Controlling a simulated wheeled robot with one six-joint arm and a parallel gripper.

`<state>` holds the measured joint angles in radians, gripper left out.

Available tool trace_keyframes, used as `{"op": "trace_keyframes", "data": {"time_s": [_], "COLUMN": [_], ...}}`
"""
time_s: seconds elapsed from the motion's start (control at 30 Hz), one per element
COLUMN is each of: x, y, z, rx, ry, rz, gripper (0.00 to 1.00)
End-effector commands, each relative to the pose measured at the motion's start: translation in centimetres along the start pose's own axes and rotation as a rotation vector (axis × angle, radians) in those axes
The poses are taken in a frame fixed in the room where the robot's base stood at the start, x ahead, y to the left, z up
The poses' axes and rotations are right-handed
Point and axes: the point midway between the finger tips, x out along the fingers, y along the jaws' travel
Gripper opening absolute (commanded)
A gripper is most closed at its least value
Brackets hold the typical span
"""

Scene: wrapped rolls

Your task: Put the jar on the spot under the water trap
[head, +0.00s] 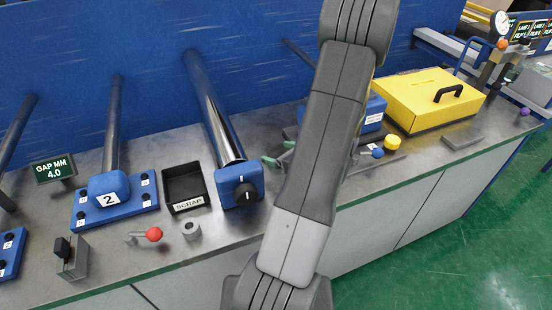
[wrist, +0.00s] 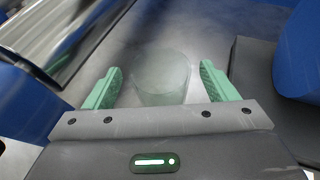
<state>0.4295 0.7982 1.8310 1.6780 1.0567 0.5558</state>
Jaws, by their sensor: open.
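In the wrist view, a pale, see-through jar (wrist: 161,86) stands on the grey metal bench top between the two green fingers of my gripper (wrist: 160,70). The fingers are apart, with a gap on each side of the jar, so nothing is held. In the head view my gripper (head: 279,156) shows only as bits of green left of my arm, low over the bench. The jar cannot be made out there. I cannot pick out the water trap or the spot under it for certain; my arm covers part of the bench.
A shiny roller with a blue end block (head: 241,186) lies left of my gripper. A black scrap bin (head: 184,187) and a red-knobbed lever (head: 153,234) are further left. Right of my arm are a blue labelled box (head: 375,113) and a yellow case (head: 425,98). A blue wall runs behind.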

Motion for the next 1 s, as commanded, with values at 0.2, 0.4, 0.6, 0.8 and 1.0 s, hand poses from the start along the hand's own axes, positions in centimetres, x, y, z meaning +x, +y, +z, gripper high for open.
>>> {"op": "trace_keyframes", "data": {"time_s": [0.2,0.4,0.6,0.8,1.0], "x": [2.8,3.5,3.5,3.5,3.5], "y": [0.1,0.0,0.0,0.0,0.0], "z": [0.1,0.0,0.0,0.0,0.0], "rx": [0.0,0.0,0.0,0.0,0.0], "ry": [0.0,0.001,0.0,0.0,0.0], "rz": [0.002,0.001,0.001,0.001,0.0], "gripper": [0.79,0.79,0.67,0.28,0.24]}}
